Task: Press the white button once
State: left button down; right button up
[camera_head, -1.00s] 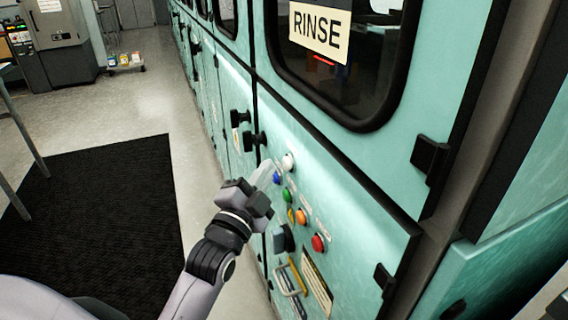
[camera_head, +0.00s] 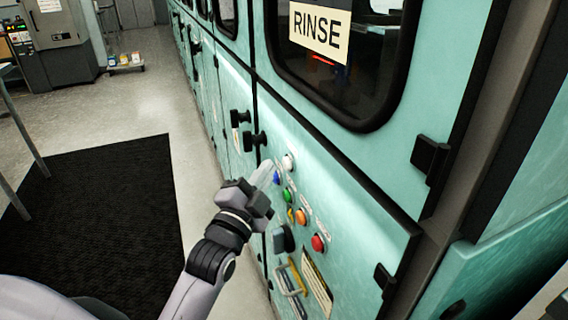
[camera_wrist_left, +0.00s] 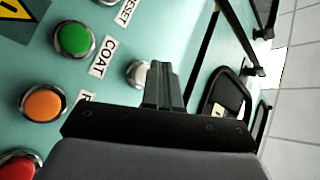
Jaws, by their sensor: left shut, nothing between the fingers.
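The white button (camera_head: 288,162) is at the top of a group of coloured buttons on the teal machine panel. My left gripper (camera_head: 266,170) is shut and empty, its pale fingertips just left of the white button and close to the blue button (camera_head: 277,178). In the left wrist view the shut fingers (camera_wrist_left: 160,68) overlap the right side of a whitish button (camera_wrist_left: 138,73) with a metal rim. I cannot tell whether they touch it. My right gripper is not in view.
A green button (camera_head: 288,195), an orange button (camera_head: 302,216) and a red button (camera_head: 318,242) line the panel below. A black knob (camera_head: 284,239) and black latches (camera_head: 255,139) stick out nearby. A dark mat (camera_head: 95,215) lies on the open floor at left.

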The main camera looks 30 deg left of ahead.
pick_arm(q)
jog(key=shift+w+d, duration=0.25)
jog(key=shift+w, duration=0.05)
jog(key=shift+w+d, duration=0.3)
jog(key=shift+w, duration=0.05)
dwell(1.0)
jog(key=shift+s+a+p, duration=0.1)
jog(key=shift+p, duration=0.25)
jog(key=shift+s+a+p, duration=0.3)
jog(key=shift+s+a, duration=0.1)
jog(key=shift+s, duration=0.15)
jog(key=s+a+p, duration=0.1)
jog(key=s+a, duration=0.2)
jog(key=s, duration=0.1)
jog(key=shift+a, duration=0.15)
